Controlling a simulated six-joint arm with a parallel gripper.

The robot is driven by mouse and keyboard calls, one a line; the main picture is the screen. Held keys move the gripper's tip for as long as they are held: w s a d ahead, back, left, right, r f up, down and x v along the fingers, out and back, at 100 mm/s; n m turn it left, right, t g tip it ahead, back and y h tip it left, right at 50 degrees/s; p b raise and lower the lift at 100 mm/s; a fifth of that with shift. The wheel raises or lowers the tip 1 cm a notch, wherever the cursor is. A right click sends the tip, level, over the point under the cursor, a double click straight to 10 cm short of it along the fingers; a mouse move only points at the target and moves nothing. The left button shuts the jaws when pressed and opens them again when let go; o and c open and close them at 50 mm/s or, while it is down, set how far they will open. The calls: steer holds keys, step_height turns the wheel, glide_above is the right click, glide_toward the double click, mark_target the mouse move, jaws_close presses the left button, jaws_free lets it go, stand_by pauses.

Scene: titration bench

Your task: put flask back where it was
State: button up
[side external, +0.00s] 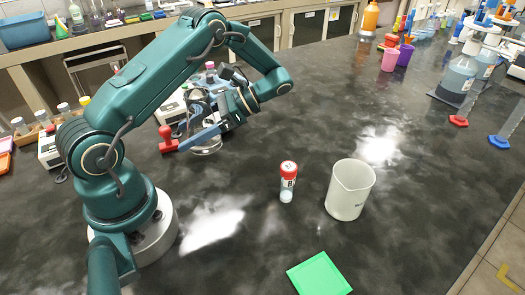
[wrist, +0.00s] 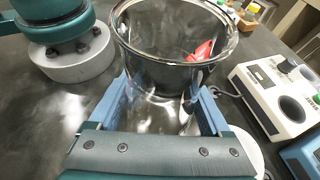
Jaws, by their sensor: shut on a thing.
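The flask (wrist: 165,105) is a clear glass vessel with a wide round rim, upright in the wrist view. My gripper (wrist: 165,92) is shut on it, with a blue finger on each side of the glass. In the side external view my gripper (side external: 203,133) is left of centre, near the arm's base, and partly covers the flask (side external: 206,149). The flask looks empty. I cannot tell whether its base touches the bench. A green square mat (side external: 320,274) lies bare at the front of the bench.
A red-capped vial (side external: 288,184) and a white beaker (side external: 349,191) stand mid-bench. A red object (side external: 167,139) is just left of my gripper. A white device (wrist: 278,100) with a round well stands close on the right in the wrist view. The bench's right front is clear.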

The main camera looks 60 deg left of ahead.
steer(key=d+n+h, duration=0.2)
steer(key=h, duration=0.1)
steer(key=s+d+n+h, duration=0.1)
steer(key=d+n+h, duration=0.1)
steer(key=n+h, duration=0.1)
steer(key=d+n+h, duration=0.2)
steer(key=n, duration=0.1)
steer(key=shift+s+f+h, duration=0.25)
steer(key=shift+h, duration=0.15)
steer(key=w+d+n+t+h, duration=0.1)
steer(key=n+h, duration=0.1)
steer(key=w+d+r+n+t+h, duration=0.1)
steer(key=n+h, duration=0.1)
steer(key=w+d+r+n+t+h, duration=0.1)
steer(key=w+d+n+t, duration=0.1)
steer(key=shift+w+h, duration=0.1)
steer(key=shift+h, duration=0.3)
steer(key=w+a+r+n+t+h, duration=0.2)
steer(key=w+a+r+n+t, duration=0.4)
steer(key=a+n+t, duration=0.45)
steer(key=w+d+f, duration=0.2)
steer(key=d, duration=0.1)
steer(key=w+d+f, duration=0.5)
steer(key=w+d, duration=0.1)
steer(key=shift+d+f, duration=0.25)
steer(key=shift+d, duration=0.1)
steer(key=shift+f, duration=2.05)
steer(key=shift+f, duration=0.1)
